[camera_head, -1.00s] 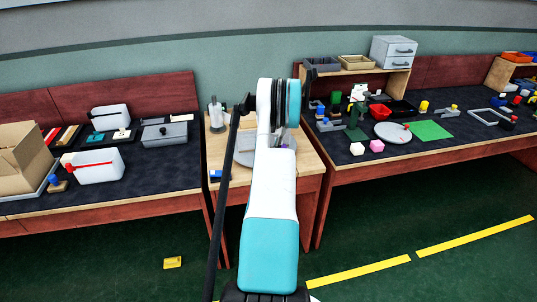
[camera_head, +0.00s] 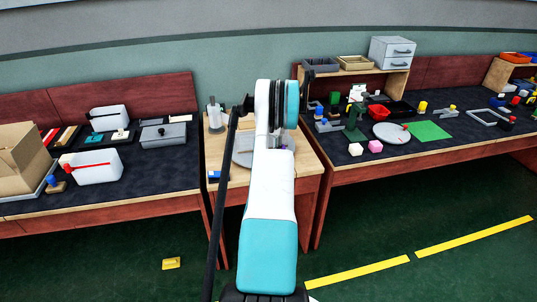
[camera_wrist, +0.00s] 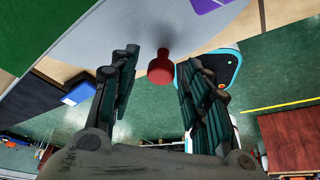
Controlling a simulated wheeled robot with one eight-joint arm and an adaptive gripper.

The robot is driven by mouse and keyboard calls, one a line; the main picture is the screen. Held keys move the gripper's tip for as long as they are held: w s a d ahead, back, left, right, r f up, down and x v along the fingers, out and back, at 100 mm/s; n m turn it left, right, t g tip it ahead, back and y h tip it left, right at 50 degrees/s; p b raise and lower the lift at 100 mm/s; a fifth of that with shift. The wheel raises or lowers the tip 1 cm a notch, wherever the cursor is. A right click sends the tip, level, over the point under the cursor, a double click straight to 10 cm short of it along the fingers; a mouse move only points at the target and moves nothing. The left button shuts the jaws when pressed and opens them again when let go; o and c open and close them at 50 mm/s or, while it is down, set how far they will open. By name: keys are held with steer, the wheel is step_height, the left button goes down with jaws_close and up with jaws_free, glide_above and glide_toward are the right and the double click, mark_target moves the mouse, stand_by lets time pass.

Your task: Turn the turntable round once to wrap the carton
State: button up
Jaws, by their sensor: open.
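The turntable is a grey disc (camera_head: 243,154) on the small wooden table in the middle, partly hidden behind my arm in the head view. In the wrist view its grey surface (camera_wrist: 120,30) fills the top, with a red knob (camera_wrist: 160,70) near its rim. A purple piece (camera_wrist: 205,4) lies on the disc at the top edge. My gripper (camera_wrist: 165,75) is open, its two fingers apart with the knob between and beyond their tips. I cannot tell whether they touch it. The gripper is hidden behind my arm in the head view. I cannot make out the carton on the turntable.
A bottle-like object (camera_head: 214,116) stands at the small table's back left, and a blue item (camera_head: 214,175) lies at its front left. The left bench holds an open cardboard box (camera_head: 22,172). The right bench holds another grey disc (camera_head: 388,132) and several small parts.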

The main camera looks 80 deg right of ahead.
steer(key=v, duration=1.2)
steer(key=shift+a, duration=0.1)
